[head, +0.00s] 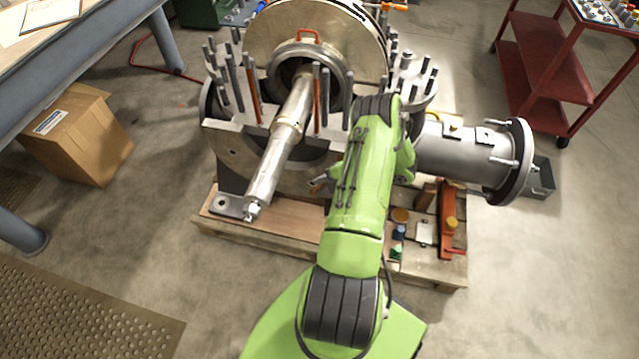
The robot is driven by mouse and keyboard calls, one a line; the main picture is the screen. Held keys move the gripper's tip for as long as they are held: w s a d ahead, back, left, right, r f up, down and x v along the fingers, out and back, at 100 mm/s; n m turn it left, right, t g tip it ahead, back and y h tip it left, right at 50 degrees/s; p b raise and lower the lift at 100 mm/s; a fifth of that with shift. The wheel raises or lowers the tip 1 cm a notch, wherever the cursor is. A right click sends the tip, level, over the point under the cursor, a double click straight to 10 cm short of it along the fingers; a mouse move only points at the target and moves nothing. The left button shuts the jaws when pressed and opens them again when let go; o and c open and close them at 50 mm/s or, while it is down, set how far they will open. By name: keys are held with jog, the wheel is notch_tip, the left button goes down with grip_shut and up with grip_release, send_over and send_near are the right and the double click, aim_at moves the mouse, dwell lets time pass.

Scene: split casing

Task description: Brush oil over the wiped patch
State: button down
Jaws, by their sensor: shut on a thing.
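The split casing (233,148) stands open on a wooden pallet, its flange edged with upright studs. A metal shaft (286,133) slopes from the casing's round bore down to the front left. My green arm (358,190) reaches over the right of the casing's front and hides part of it. My gripper is hidden behind the arm. A small grey and orange piece (318,183) sticks out left of the arm; I cannot tell whether it is a brush. I cannot make out a wiped patch or identify any oil.
The pallet (290,246) holds small items right of my arm, including a brown round one (401,215) and an orange-red bar (447,222). A flanged pipe (467,152) juts right. A cardboard box (76,133) stands left, a red cart (545,75) back right. Floor at front right is clear.

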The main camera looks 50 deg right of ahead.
jog(key=s+d+b, duration=0.2)
jog(key=s, duration=0.3)
jog(key=shift+s+d, duration=0.3)
jog(key=shift+s, duration=0.1)
dwell(0.4)
jog(key=shift+b, duration=0.35)
jog(key=w+a+b, duration=0.3)
jog(key=w+a, duration=0.1)
jog(key=w, duration=0.5)
jog(key=shift+w, duration=0.15)
dwell(0.9)
jog(key=shift+a+b, duration=0.1)
jog(key=shift+b, duration=0.2)
jog(key=s+a+b, duration=0.2)
jog(key=a, duration=0.4)
jog(key=shift+s+a, duration=0.15)
jog(key=shift+s, duration=0.25)
